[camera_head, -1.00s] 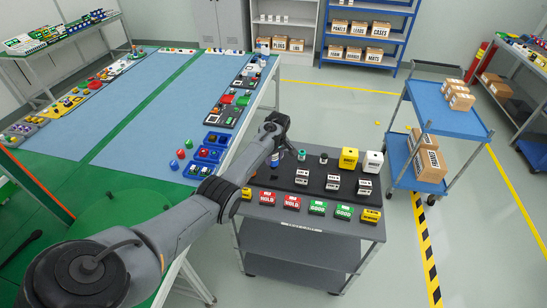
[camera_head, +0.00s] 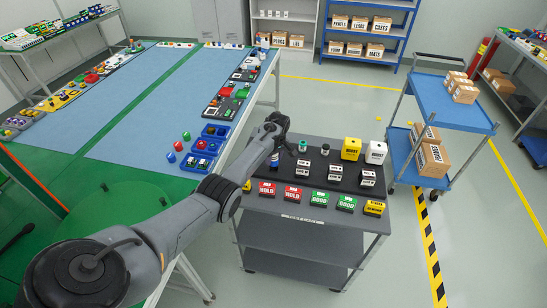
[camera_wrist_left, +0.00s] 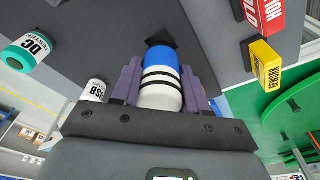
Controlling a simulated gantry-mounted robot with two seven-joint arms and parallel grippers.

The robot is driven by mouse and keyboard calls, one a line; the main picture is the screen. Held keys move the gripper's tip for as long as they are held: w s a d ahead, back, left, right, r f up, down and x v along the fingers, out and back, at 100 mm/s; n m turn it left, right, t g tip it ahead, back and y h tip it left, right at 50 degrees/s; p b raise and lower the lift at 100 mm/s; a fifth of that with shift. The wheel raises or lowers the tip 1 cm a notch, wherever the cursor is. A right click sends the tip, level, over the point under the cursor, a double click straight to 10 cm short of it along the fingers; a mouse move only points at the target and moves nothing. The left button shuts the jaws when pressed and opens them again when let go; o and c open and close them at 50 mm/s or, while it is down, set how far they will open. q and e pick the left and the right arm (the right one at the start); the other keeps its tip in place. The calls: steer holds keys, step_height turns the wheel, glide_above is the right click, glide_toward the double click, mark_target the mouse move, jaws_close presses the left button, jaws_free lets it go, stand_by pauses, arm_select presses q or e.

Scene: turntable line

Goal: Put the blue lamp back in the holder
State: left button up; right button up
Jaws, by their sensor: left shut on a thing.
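My left gripper (camera_head: 277,143) is shut on a blue-and-white cylinder (camera_head: 274,160). In the left wrist view the cylinder (camera_wrist_left: 161,88) has a blue far end, a white near end and black bands, and sits between my two fingers. It hangs over the back left of the dark cart top; whether it touches the surface is unclear. My right gripper is out of view.
A blue trolley (camera_head: 450,111) stands to the right.

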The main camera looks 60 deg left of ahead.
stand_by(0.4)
arm_select(q)
steer(key=shift+d+p, duration=0.15)
steer(key=shift+p, duration=0.2)
steer(key=shift+f+b, duration=0.95)
steer(key=shift+f, duration=0.45)
stand_by(0.9)
steer(key=o, duration=1.3)
steer(key=shift+o, duration=0.2)
